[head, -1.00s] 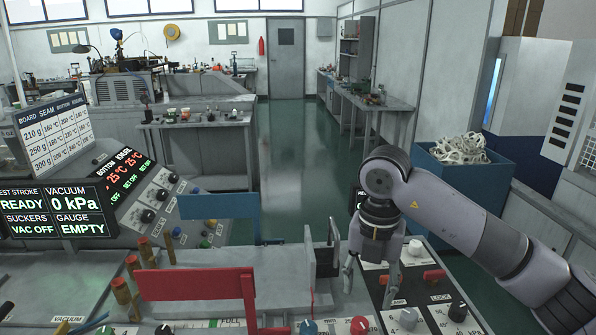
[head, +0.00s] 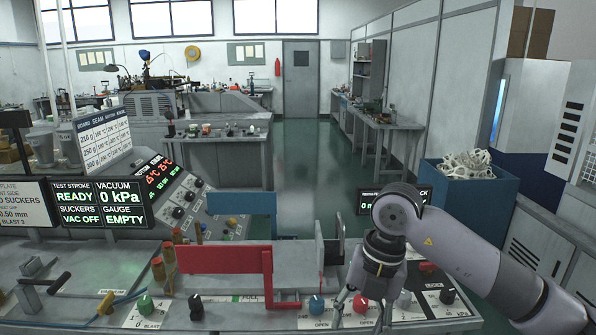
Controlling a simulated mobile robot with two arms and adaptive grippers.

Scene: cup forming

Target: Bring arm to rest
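My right arm comes in from the right, and its gripper (head: 362,314) hangs fingers-down at the front right of the machine. My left gripper is not in view.
A red guard plate (head: 222,260) and a blue plate (head: 241,203) stand on the machine. Displays (head: 103,205) and a sloped knob panel (head: 180,205) are at left. A blue bin (head: 480,190) of pale parts stands at right. The green floor aisle (head: 306,165) is clear.

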